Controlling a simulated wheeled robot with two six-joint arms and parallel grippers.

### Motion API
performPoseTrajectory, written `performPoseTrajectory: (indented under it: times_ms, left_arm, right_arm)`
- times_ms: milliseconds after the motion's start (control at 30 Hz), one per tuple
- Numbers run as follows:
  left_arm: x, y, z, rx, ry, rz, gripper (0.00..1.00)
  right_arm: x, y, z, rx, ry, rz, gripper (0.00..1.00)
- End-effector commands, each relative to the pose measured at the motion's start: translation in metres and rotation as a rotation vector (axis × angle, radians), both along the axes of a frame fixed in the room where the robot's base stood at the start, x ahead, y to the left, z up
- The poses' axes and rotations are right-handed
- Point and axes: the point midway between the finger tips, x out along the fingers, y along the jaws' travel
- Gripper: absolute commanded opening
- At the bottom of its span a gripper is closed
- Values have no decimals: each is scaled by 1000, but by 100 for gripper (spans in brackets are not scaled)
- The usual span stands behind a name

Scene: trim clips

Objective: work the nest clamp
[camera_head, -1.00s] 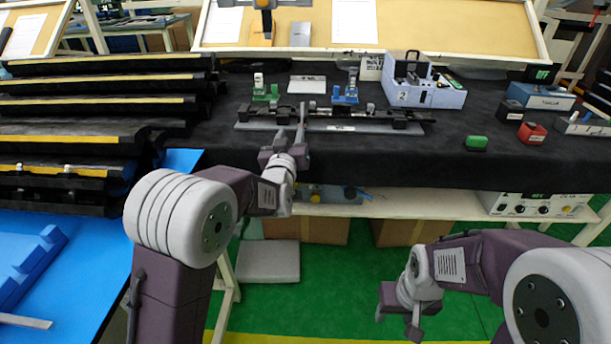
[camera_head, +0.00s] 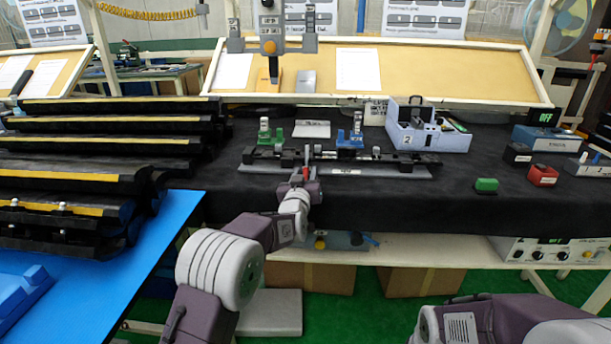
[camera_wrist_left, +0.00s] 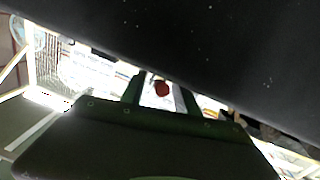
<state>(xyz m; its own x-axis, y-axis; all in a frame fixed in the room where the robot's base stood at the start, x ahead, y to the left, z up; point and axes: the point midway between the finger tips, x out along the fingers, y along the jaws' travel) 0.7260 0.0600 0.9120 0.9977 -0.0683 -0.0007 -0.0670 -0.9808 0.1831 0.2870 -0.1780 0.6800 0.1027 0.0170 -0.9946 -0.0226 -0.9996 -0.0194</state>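A long grey-and-black fixture (camera_head: 395,170) with a white label lies along the front of the black-covered table. A small red part (camera_head: 306,173), perhaps the clamp's handle tip, shows at its front edge. My left gripper (camera_head: 306,180) is at this red part. In the left wrist view the red part (camera_wrist_left: 162,88) shows between the two spread fingers of my left gripper (camera_wrist_left: 160,92), with gaps on both sides. The rest of the clamp is hard to make out there. My right gripper is outside the picture; only part of its arm shows at bottom right.
Behind the fixture stand a green holder (camera_head: 271,134) and a blue holder (camera_head: 350,138). A light blue box (camera_head: 430,140) stands behind right. Green (camera_head: 486,185) and red (camera_head: 542,176) blocks sit farther right. Black stacked trays (camera_head: 80,180) fill the left.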

Motion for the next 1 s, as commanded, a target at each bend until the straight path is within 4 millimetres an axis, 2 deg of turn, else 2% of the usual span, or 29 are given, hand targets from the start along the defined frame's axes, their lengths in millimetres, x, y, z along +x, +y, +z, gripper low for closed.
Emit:
performPoseTrajectory:
  times_ms: [200,233,333,367,1000]
  left_arm:
    - [1,0,0,0,0,0,37]
    - [0,0,0,0,0,0,31]
    - [0,0,0,0,0,0,4]
    - [0,0,0,0,0,0,0]
    - [0,0,0,0,1,0,0]
  right_arm:
    - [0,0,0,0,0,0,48]
    - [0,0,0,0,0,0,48]
    - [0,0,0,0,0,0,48]
    - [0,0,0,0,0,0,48]
    - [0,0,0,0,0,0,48]
